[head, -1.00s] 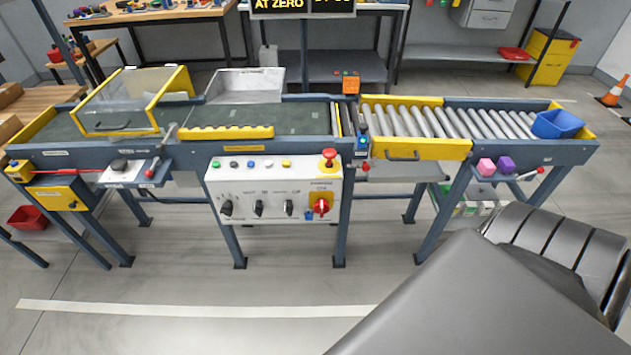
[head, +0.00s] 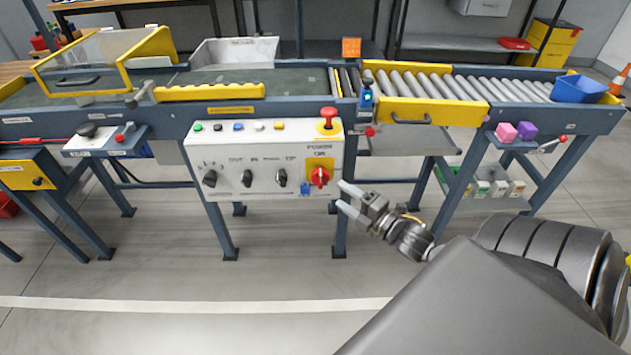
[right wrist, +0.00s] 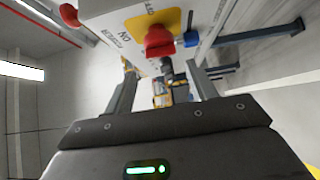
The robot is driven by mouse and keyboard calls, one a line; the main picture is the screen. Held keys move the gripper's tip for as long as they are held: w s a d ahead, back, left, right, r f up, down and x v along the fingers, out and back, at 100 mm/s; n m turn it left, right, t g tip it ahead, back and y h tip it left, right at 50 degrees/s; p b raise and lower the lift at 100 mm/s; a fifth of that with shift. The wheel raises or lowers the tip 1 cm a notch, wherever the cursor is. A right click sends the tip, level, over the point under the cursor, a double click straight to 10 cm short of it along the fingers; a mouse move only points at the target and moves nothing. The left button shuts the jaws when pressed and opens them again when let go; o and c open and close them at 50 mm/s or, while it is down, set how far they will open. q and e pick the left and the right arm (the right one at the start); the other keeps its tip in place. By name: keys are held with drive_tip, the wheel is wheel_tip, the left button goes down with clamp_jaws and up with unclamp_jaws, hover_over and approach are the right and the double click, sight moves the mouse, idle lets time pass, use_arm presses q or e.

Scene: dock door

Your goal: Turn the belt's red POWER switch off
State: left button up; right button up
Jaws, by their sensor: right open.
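The red POWER switch (head: 319,177) is a rotary knob on a yellow plate at the right end of the white control panel (head: 225,160). In the right wrist view the red switch (right wrist: 158,42) shows on its yellow plate, ahead of and between the fingers. My right gripper (head: 342,197) is open and empty, just right of and a little below the switch in the head view. It also shows in the right wrist view (right wrist: 165,85), its two fingers apart. I see no contact with the switch. My left gripper is not in view.
A red mushroom button (head: 328,114) sits above the switch. A blue tag (head: 305,189) is beside the switch at lower left. Black knobs (head: 247,178) line the panel to the left. A table leg (head: 340,230) stands below the panel's right end. The floor in front is clear.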

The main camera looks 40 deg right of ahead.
sight(315, 178)
drive_tip(key=w, duration=0.3)
drive_tip(key=w+a, duration=0.1)
drive_tip(key=w, duration=0.6)
drive_tip(key=shift+a+b, duration=0.2)
drive_tip(key=shift+b, duration=0.2)
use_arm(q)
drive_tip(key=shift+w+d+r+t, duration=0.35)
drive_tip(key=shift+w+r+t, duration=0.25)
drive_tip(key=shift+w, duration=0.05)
use_arm(e)
drive_tip(key=shift+w, duration=0.4)
drive_tip(key=shift+c, duration=0.2)
